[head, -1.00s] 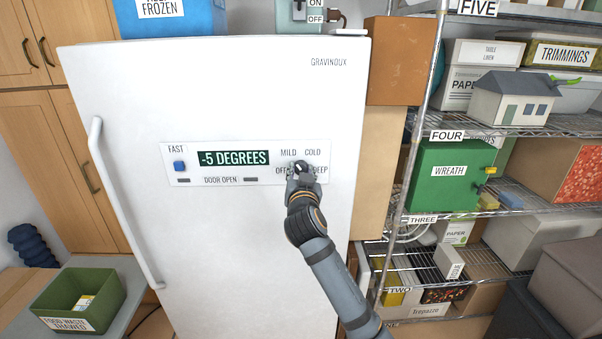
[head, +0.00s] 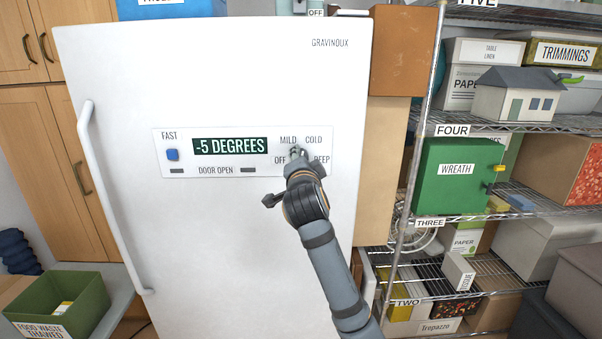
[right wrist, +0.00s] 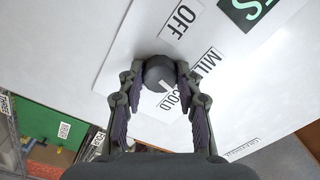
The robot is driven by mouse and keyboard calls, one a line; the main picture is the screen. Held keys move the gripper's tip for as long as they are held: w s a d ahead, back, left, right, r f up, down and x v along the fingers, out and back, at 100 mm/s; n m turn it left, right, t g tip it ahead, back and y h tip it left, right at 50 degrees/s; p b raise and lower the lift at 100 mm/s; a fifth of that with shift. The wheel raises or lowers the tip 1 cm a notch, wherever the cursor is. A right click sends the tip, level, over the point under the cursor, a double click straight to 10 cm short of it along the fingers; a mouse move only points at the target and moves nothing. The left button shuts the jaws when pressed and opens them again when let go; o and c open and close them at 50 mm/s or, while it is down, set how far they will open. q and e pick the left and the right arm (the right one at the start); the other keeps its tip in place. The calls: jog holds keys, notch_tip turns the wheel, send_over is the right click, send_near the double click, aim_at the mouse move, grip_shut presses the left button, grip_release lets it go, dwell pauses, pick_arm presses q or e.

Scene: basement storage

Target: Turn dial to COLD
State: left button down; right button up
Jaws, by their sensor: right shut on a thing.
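The white freezer panel (head: 320,155) carries a dial, a green display (head: 230,146) reading -5 DEGREES, and the labels OFF, MILD, COLD and DEEP. In the right wrist view the dial (right wrist: 158,72) is a dark round knob; its pale pointer mark faces toward the COLD label (right wrist: 171,105). My right gripper (right wrist: 160,75) has a finger on each side of the knob and is shut on it. In the head view the same gripper (head: 297,153) hides most of the dial and part of DEEP. My left gripper is in neither view.
The freezer handle (head: 105,200) runs down the left side of the door. A blue button (head: 172,155) sits under FAST. Wire shelves with boxes (head: 455,175) stand close on the right. A green bin (head: 60,303) is at lower left.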

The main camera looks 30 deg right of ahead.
jog(key=shift+m+b, duration=1.95)
jog(key=shift+m, duration=0.15)
jog(key=o, duration=1.1)
jog(key=shift+o, duration=0.2)
jog(key=v, duration=0.7)
jog(key=shift+s+a, duration=0.15)
jog(key=shift+s, duration=0.05)
